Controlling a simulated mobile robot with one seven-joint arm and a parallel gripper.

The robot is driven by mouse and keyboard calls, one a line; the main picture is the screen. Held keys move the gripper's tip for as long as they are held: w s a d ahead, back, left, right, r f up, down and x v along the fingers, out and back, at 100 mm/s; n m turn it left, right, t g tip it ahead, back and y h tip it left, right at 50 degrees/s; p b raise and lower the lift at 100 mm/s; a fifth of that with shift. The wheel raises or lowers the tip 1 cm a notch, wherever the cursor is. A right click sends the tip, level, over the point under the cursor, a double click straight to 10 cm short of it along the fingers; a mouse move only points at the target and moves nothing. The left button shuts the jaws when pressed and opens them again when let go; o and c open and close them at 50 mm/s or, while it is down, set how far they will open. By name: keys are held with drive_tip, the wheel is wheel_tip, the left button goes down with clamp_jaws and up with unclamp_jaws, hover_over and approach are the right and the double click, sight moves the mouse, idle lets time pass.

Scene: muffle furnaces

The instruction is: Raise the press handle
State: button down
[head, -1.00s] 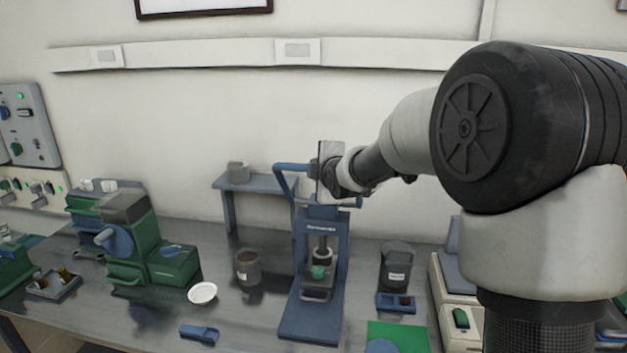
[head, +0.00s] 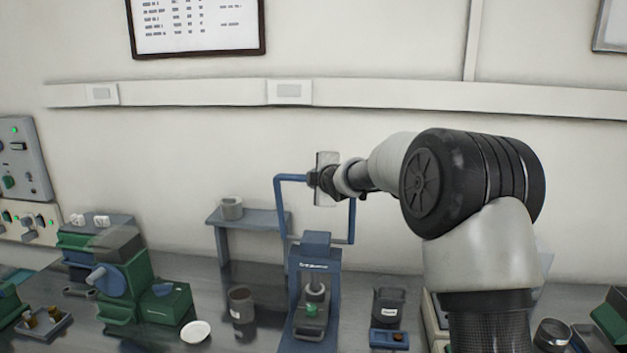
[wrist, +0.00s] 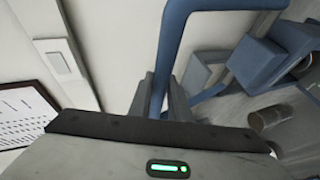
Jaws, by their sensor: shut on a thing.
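The blue press (head: 327,268) stands on the bench in the head view. Its handle (head: 278,208) is a blue U-shaped bar that stands up above the press top, with its crossbar uppermost. My gripper (head: 314,178) is at the crossbar, which passes behind it in the head view. In the wrist view the blue handle (wrist: 180,40) runs between the two fingers of my gripper (wrist: 160,92), and they are shut on it. A small green item (head: 312,309) sits inside the press opening.
A green machine (head: 125,285) and a white dish (head: 195,331) are to the left. A small raised shelf (head: 250,219) stands behind left.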

drive_tip(key=shift+r, duration=0.2)
drive_tip(key=c, duration=1.9)
unclamp_jaws()
drive_tip(key=shift+w, duration=0.1)
drive_tip(key=shift+o, duration=1.3)
drive_tip(key=shift+f, duration=0.1)
drive_tip(key=p+v, duration=0.1)
drive_tip(key=v, duration=1.6)
drive_tip(key=shift+s, duration=0.25)
drive_tip(key=shift+s, duration=0.1)
